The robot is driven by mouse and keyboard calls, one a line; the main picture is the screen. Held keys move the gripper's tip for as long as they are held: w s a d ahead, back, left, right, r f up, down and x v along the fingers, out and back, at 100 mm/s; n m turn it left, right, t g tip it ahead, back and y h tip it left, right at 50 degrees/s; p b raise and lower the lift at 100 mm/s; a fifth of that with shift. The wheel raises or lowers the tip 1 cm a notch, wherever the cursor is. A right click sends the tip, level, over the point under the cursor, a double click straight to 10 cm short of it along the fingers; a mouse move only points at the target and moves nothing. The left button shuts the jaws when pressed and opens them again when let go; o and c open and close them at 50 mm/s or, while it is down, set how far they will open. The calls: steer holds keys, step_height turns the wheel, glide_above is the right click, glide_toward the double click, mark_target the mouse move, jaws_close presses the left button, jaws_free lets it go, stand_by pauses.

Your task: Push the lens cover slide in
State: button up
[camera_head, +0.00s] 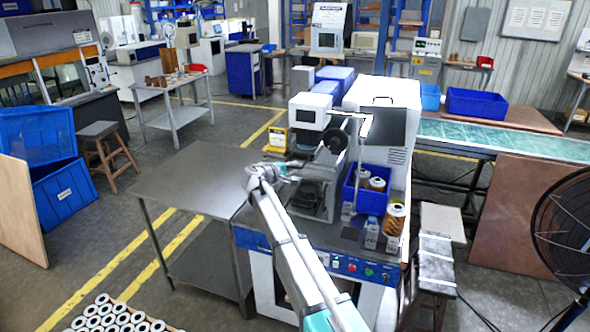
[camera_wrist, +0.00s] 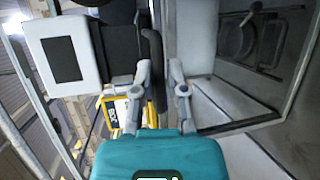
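My gripper (camera_head: 292,179) is at the front of the white machine (camera_head: 385,95), by its open bay and below the white box with a dark screen (camera_head: 309,111). In the wrist view my gripper (camera_wrist: 160,66) has its two fingers apart, with a gap between them and nothing clearly held. A dark round part (camera_wrist: 153,55), seen nearly edge-on, shows beyond the gap, closer to the left finger; I cannot tell whether they touch. In the head view a black round part (camera_head: 335,140) sits right of the screen box. I cannot tell for sure which part is the lens cover slide.
A grey bay wall (camera_wrist: 250,50) stands close right of the fingers. A blue bin (camera_head: 366,197) with cartridges and an orange-brown cartridge (camera_head: 395,217) stand on the machine's front ledge. A bare metal table (camera_head: 185,180) is at the left. A yellow item (camera_head: 277,138) stands behind.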

steer(key=shift+o, duration=1.4)
steer(key=shift+s, duration=0.1)
steer(key=f+v, duration=0.2)
steer(key=v, duration=1)
steer(key=shift+s+a+f, duration=0.25)
steer(key=shift+s+a, duration=0.2)
steer(key=shift+a, duration=0.05)
